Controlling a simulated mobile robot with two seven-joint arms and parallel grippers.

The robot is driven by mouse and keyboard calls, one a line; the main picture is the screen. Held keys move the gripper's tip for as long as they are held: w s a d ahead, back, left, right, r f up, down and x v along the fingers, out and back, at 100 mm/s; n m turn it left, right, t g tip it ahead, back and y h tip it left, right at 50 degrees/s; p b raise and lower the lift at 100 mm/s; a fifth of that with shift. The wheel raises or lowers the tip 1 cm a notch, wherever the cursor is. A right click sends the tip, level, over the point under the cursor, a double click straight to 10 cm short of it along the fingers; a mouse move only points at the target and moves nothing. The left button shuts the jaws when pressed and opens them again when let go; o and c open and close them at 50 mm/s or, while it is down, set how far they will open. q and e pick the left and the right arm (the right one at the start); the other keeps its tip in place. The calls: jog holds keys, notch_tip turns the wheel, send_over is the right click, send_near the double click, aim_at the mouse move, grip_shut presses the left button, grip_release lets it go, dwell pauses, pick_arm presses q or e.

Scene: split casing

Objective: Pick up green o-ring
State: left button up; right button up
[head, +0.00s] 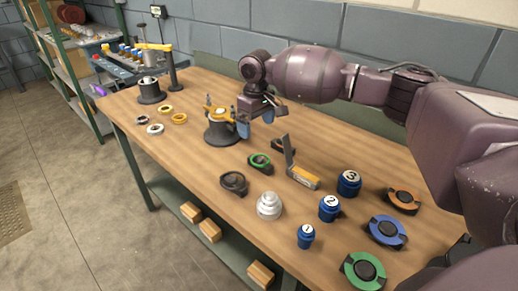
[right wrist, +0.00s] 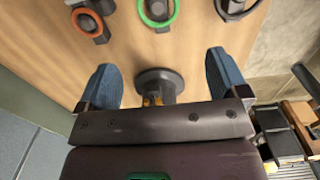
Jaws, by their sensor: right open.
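A green o-ring (head: 251,161) sits on a small dark holder on the wooden table, and it also shows in the right wrist view (right wrist: 174,10) near the top edge. A larger green ring (head: 349,272) lies around a dark part at the table's front right. My right gripper (head: 256,121) is open and empty, beside a dark round stand (head: 222,137) with a yellow-orange part on top. In the right wrist view my blue fingers (right wrist: 162,75) are apart with a dark round base (right wrist: 158,80) seen between them. The green o-ring lies beyond the fingertips. My left gripper is out of view.
An orange ring (right wrist: 84,27) and a black ring part (head: 234,182) flank the green o-ring. An upright grey plate with a yellow base (head: 302,177), a silver stepped part (head: 269,206) and numbered blue cylinders (head: 329,209) stand nearby. Yellow and silver rings lie at the left.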

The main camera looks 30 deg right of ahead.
send_over(258, 155)
jog(key=f, duration=0.4)
jog(key=shift+s+a+f+b, duration=0.35)
jog(key=shift+s+a+b, duration=0.05)
jog(key=shift+f, duration=0.6)
jog(key=f, duration=0.3)
jog(key=f+b, duration=0.1)
jog(key=shift+s+f, duration=0.3)
jog(key=shift+f, duration=0.1)
jog(key=shift+f, duration=0.2)
jog(key=shift+c, duration=0.3)
